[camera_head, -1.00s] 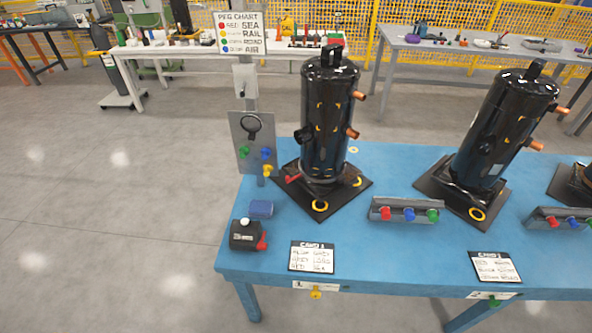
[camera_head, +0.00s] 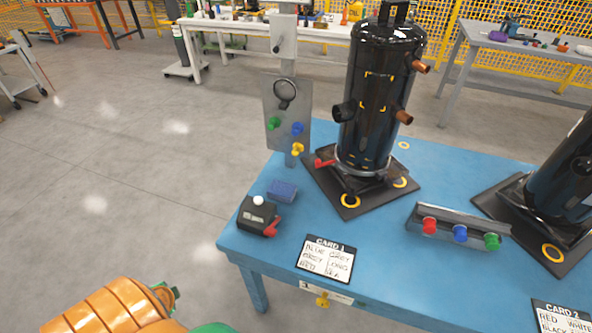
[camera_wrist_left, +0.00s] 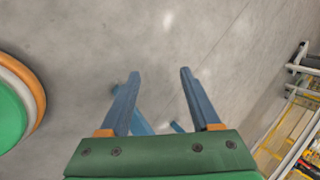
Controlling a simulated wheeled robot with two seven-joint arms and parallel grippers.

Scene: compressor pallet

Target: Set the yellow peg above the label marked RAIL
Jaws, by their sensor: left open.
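A yellow peg (camera_head: 298,149) sits low on the grey upright panel (camera_head: 300,110) behind the table's left end, below a green peg (camera_head: 274,123) and a blue peg (camera_head: 297,128). Another yellow knob (camera_head: 322,300) shows at the table's front edge, below Card 1, beside a small white label (camera_head: 340,298) too small to read. No label reading RAIL is legible now. My left gripper (camera_wrist_left: 156,82) is open and empty over the grey floor in the wrist view, apart from the pegs. Its fingers do not show in the head view. My right gripper is not in view.
The blue table (camera_head: 400,270) carries a black compressor (camera_head: 378,95), a grey rack (camera_head: 480,222) with red, blue and green pegs, a black box (camera_head: 258,218) with a red handle, a blue block (camera_head: 282,191) and Card 1 (camera_head: 324,262). Floor left of the table is clear.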

